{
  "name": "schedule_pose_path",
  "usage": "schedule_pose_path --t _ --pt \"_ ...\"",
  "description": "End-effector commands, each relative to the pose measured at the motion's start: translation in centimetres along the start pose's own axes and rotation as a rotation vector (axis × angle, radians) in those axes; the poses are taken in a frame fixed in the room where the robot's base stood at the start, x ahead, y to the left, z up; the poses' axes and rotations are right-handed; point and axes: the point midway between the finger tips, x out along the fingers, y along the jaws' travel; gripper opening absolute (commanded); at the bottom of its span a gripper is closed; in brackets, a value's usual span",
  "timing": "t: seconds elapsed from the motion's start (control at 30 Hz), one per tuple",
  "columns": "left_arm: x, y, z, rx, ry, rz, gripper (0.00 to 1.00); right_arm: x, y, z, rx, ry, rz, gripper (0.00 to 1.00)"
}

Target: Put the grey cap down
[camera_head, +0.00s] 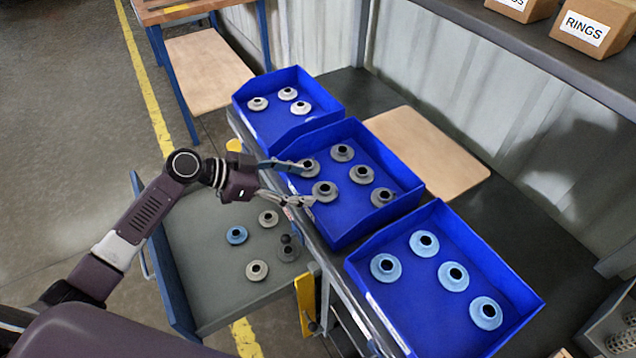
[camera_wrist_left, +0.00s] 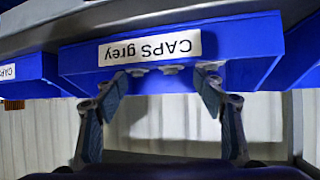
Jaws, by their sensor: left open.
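My left gripper (camera_head: 307,183) is open at the front edge of the middle blue bin (camera_head: 345,234). Its two fingers are spread, with nothing held between them. Several grey caps lie flat in that bin, among them one by the lower fingertip (camera_head: 325,191) and one by the upper fingertip (camera_head: 309,168). I cannot tell whether the fingertips touch them. In the left wrist view the bin's front wall carries an upside-down "CAPS grey" label (camera_wrist_left: 150,48), and the open left gripper (camera_wrist_left: 158,82) is in front of it. My right gripper is not in view.
A blue bin (camera_head: 435,325) with light blue caps is at the right. Another blue bin (camera_head: 265,125) with pale caps is at the back. An open grey drawer (camera_head: 215,290) below my arm holds several caps, one blue. A wooden board (camera_head: 425,150) lies behind the bins.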

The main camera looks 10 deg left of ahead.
Motion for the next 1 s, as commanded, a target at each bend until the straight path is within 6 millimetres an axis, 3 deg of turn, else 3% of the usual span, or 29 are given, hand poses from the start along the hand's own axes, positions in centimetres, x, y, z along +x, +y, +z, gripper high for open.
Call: schedule_pose_path --t 0.1,0.3,1.0 --pt "-2.3 0.0 0.0 0.0 -0.002 0.0 0.63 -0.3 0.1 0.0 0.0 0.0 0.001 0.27" --pt "-4.2 0.0 0.0 0.001 -0.001 0.0 0.63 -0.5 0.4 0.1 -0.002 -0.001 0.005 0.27" --pt "-4.4 0.1 0.0 0.0 0.0 0.001 0.63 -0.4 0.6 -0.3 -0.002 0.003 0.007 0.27"
